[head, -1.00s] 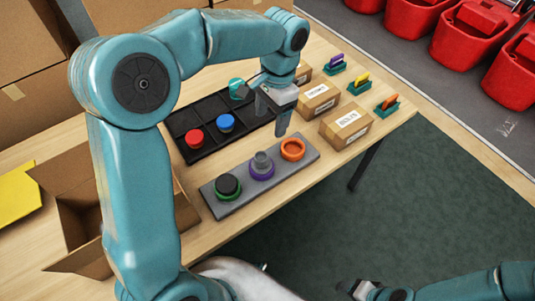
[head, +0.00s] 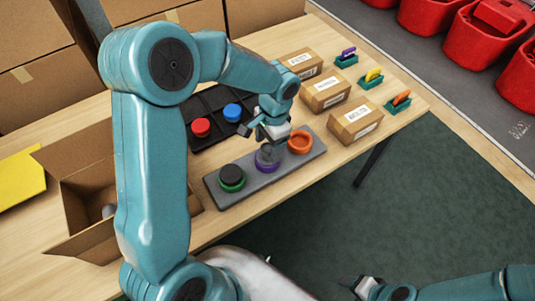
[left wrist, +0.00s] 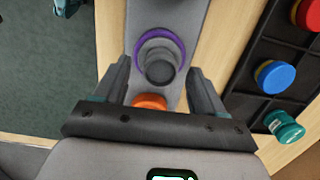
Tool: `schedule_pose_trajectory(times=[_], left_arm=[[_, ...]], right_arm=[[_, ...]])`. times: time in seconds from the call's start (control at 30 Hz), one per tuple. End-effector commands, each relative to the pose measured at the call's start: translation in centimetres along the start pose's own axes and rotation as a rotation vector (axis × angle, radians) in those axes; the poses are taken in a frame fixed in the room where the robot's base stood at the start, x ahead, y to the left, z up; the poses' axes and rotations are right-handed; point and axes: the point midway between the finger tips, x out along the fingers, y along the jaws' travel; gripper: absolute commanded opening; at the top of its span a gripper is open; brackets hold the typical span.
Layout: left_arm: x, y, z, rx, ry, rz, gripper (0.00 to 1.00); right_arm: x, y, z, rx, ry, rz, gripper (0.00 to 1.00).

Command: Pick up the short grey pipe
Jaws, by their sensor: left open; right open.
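The short grey pipe (head: 267,153) stands in the purple ring (head: 268,167) on the grey holder plate (head: 222,203). In the left wrist view the pipe (left wrist: 160,70) is a dark grey cylinder with the purple ring (left wrist: 137,46) around it. My left gripper (head: 263,140) is open above the middle of the plate and partly hides the pipe. In the left wrist view its two fingers (left wrist: 162,78) stand either side of the pipe, apart from it. My right gripper (head: 364,286) is open and empty, low over the floor, away from the table.
A black-topped green ring (head: 231,178) and an orange ring (head: 300,141) flank the pipe. Behind lies a black tray (head: 205,140) with red and blue caps; a teal cap (left wrist: 285,127) shows too. Cartons (head: 355,121) stand right. An open box (head: 85,240) stands left.

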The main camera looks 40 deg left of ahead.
Motion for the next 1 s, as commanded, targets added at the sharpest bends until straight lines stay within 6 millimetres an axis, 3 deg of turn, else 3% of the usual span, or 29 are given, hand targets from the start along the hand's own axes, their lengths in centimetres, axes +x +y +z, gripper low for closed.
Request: schedule_pose_trajectory(times=[0.13,0.4,0.47,0.6,0.63,1.0], left_arm=[[2.0,-0.1,0.0,0.001,-0.001,0.000,0.70],[2.5,-0.1,-0.1,0.000,0.000,0.000,0.70],[2.4,-0.1,-0.1,0.000,0.000,0.000,0.54],[2.4,-0.1,-0.1,0.000,0.000,0.000,0.08],[2.4,-0.1,-0.1,0.000,0.000,0.000,0.01],[1.9,-0.1,-0.1,0.001,0.002,-0.001,0.01]], right_arm=[[0.1,0.0,0.0,0.000,0.000,0.000,0.66],[0.1,0.0,0.0,0.000,0.000,0.000,0.66],[0.1,0.0,0.0,0.000,0.000,0.000,0.66],[0.1,0.0,0.0,0.000,0.000,0.000,0.66],[0.1,0.0,0.0,0.000,0.000,0.000,0.66],[0.1,0.0,0.0,0.000,0.000,0.000,0.66]])
